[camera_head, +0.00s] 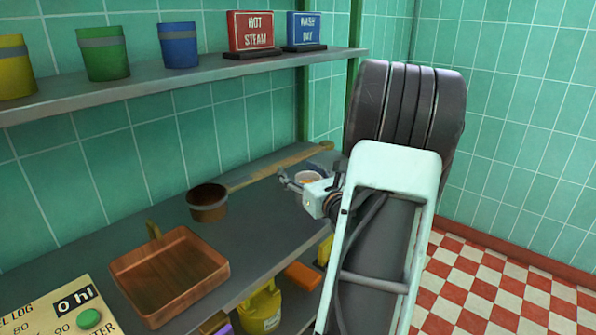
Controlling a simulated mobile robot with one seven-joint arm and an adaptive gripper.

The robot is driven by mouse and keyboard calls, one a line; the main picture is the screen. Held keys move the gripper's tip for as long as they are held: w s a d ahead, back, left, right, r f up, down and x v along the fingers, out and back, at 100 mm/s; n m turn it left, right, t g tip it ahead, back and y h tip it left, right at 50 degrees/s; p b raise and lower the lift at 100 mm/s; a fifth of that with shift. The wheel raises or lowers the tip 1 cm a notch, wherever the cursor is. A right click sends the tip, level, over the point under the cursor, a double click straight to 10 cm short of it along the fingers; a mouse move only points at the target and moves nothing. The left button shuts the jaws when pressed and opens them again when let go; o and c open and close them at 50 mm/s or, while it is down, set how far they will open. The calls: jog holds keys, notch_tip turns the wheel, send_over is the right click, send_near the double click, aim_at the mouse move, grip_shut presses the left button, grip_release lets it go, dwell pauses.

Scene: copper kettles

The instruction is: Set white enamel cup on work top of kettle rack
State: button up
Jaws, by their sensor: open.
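A copper pan (208,203) with a long wooden handle and a square copper tray (168,275) are on the work top. The upper shelf (180,86) holds coloured cups and two signs. A yellow container (260,308) is below. A labelled panel (55,308) is at lower left.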

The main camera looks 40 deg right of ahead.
jog(key=p+v, duration=0.1)
jog(key=v, duration=1.1)
